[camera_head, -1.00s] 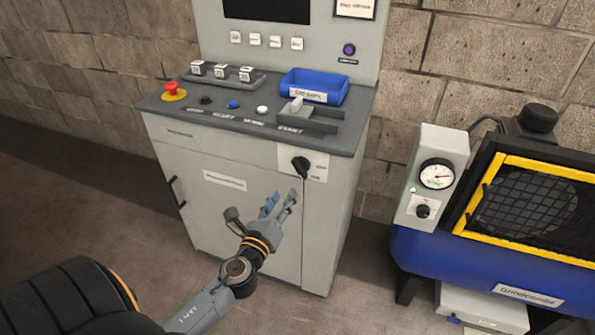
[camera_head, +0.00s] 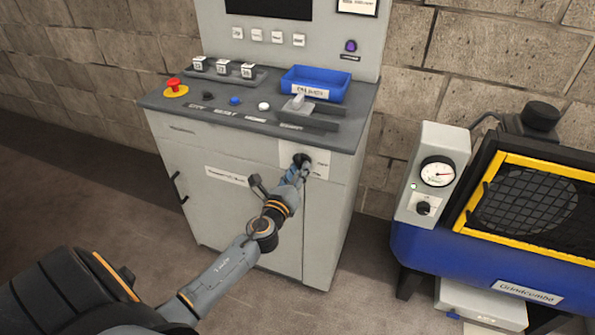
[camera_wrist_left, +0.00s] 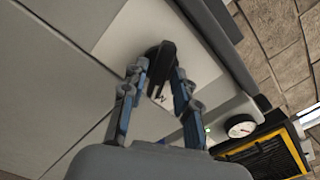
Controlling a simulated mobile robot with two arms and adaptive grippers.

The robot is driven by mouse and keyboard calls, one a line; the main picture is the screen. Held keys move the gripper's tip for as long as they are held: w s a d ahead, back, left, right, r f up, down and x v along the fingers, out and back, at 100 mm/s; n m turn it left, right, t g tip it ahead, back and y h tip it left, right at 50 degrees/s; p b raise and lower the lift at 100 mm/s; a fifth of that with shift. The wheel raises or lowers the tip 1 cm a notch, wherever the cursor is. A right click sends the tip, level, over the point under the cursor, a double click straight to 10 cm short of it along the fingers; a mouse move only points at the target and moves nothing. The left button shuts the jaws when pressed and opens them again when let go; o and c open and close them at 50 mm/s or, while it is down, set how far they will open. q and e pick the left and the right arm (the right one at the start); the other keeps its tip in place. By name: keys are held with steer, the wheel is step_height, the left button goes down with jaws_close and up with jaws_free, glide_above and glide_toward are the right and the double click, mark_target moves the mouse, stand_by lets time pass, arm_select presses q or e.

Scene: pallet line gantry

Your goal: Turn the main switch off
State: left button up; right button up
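The main switch (camera_head: 301,160) is a black rotary knob on a white plate (camera_head: 320,160) at the upper right of the grey cabinet's front. My left gripper (camera_head: 298,172) is at the switch, its fingertips overlapping the lower part of the knob in the head view. In the left wrist view, the black knob (camera_wrist_left: 160,62) stands between the two fingertips of my left gripper (camera_wrist_left: 159,72), one on each side and very close. I cannot tell whether they press on it. The plate's markings are too blurred to read. My right gripper is not in view.
The console top above has a red emergency button (camera_head: 175,87), small buttons, a blue bin (camera_head: 318,84) and a grey lever (camera_head: 297,102). A blue machine with a yellow-framed guard (camera_head: 480,205) and a gauge (camera_head: 437,172) stands at the right. Floor between them is clear.

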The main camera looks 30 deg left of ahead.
arm_select(q)
jaws_close()
steer(key=shift+n, duration=0.5)
steer(key=n+b, duration=0.1)
steer(key=n, duration=0.2)
steer(key=shift+n, duration=0.4)
steer(key=n, duration=0.3)
steer(key=shift+n, duration=2.5)
steer(key=shift+o, duration=2.2)
jaws_free()
